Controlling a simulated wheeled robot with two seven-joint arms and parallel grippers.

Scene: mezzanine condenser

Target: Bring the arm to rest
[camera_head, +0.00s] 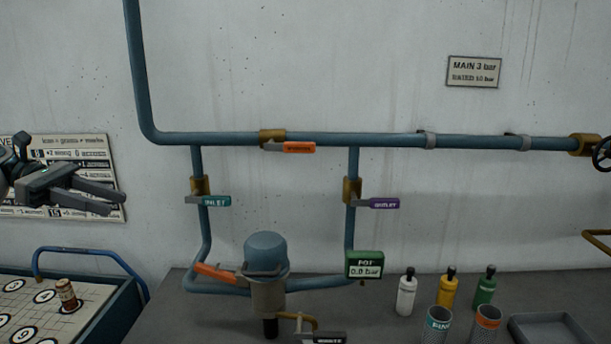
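My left gripper (116,203) is at the left edge of the head view, raised in front of a wall chart. Its two dark grey fingers point right and stand apart, with nothing between them. It touches none of the pipework or bench items that I can see. My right gripper is not in view.
Blue pipes (330,139) with coloured valve handles run along the wall to a pot (266,256). Bottles (448,290), two mesh cups and a grey tray (545,322) stand at the right.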

